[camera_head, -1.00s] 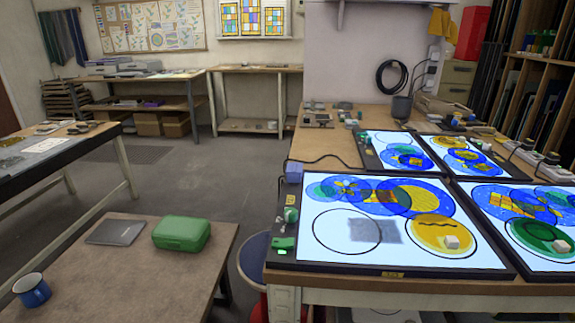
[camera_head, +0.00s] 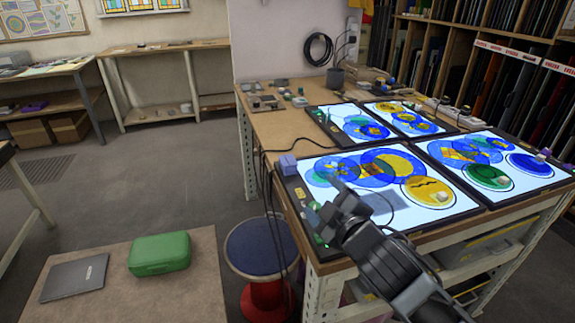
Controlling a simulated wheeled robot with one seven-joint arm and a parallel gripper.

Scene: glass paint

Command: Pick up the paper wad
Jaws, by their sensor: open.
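A small pale wad (camera_head: 444,196), likely the paper wad, sits on the yellow circle of the near-left lit panel (camera_head: 462,221). A similar pale lump (camera_head: 502,182) sits on the green circle of the near-right panel; at this size I cannot tell how the two differ. My gripper (camera_head: 329,203) is open and empty, over the left front part of the near-left panel. It is left of the pale wad and apart from it. My gripper and arm hide part of that panel's front left edge.
A purple-blue block (camera_head: 288,163) and green-topped items line the panel's left edge. Two more lit panels lie behind. A blue-topped stool (camera_head: 262,246) and a low table with a green case (camera_head: 160,253) and grey laptop (camera_head: 75,277) stand left. Glass racks stand right.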

